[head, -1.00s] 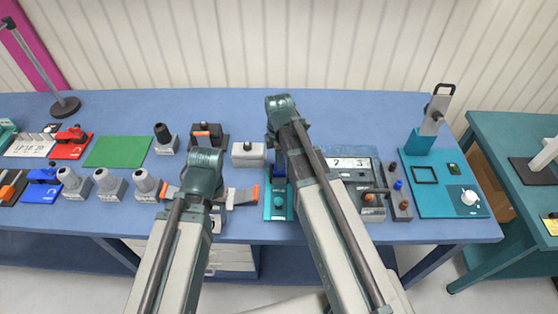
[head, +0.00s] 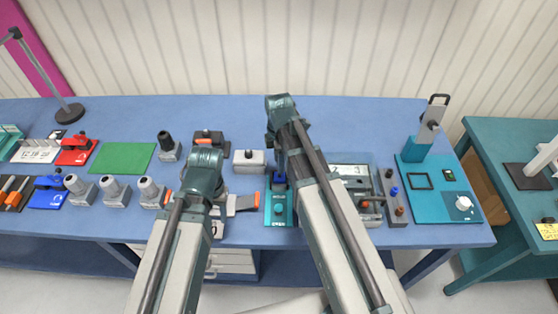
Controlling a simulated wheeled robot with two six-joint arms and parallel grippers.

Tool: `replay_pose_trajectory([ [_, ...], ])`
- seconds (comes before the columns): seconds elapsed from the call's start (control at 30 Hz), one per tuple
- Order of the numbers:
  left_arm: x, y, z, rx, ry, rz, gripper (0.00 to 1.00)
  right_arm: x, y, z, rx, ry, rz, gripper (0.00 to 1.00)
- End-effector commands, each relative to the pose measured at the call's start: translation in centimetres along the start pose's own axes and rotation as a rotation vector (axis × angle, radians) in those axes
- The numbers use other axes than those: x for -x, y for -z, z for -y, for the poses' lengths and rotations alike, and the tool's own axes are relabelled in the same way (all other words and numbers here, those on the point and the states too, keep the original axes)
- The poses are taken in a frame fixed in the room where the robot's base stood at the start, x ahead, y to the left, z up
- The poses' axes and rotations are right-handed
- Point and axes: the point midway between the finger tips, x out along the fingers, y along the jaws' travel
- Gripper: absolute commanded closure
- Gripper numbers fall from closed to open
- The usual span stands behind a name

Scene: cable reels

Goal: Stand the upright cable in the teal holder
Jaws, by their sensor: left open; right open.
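The teal holder (head: 279,212) lies on the blue table near its front edge, in the middle of the head view. A dark blue block (head: 279,182) shows at its far end. A flat grey cable with orange ends (head: 243,203) lies to the left of the holder; my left arm hides its middle. I cannot make out a cable standing upright. My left gripper (head: 214,207) is open above the cable, mostly hidden by its own arm. My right gripper (head: 281,164) is open near the far end of the holder, and its fingertips are largely hidden.
A grey box (head: 249,160) stands behind the cable. Several grey connectors (head: 111,190) stand to the left, near a green mat (head: 122,158). A grey strip with knobs (head: 393,198) and a teal board (head: 436,204) lie to the right.

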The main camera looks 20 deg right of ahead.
Motion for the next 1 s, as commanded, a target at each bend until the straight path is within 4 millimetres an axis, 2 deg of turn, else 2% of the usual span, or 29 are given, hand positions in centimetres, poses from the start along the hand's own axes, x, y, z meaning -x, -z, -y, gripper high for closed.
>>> replay_pose_trajectory([
  [0.03, 1.6, -0.1, 0.1, 0.001, 0.000, 0.000, 0.50, 1.6, 0.0, 0.0, 0.000, 0.000, 0.000, 0.49],
  [0.5, 8.5, -0.5, 0.8, 0.014, -0.003, 0.000, 0.50, 8.6, 0.0, 0.0, 0.000, 0.000, 0.000, 0.49],
  [0.7, 9.8, -0.6, 0.9, 0.013, -0.003, 0.001, 0.50, 9.9, 0.0, 0.0, 0.000, 0.000, 0.000, 0.49],
  [1.0, 9.7, -0.6, 0.9, 0.012, -0.003, 0.001, 0.50, 9.8, 0.0, 0.0, 0.000, 0.000, 0.000, 0.49],
])
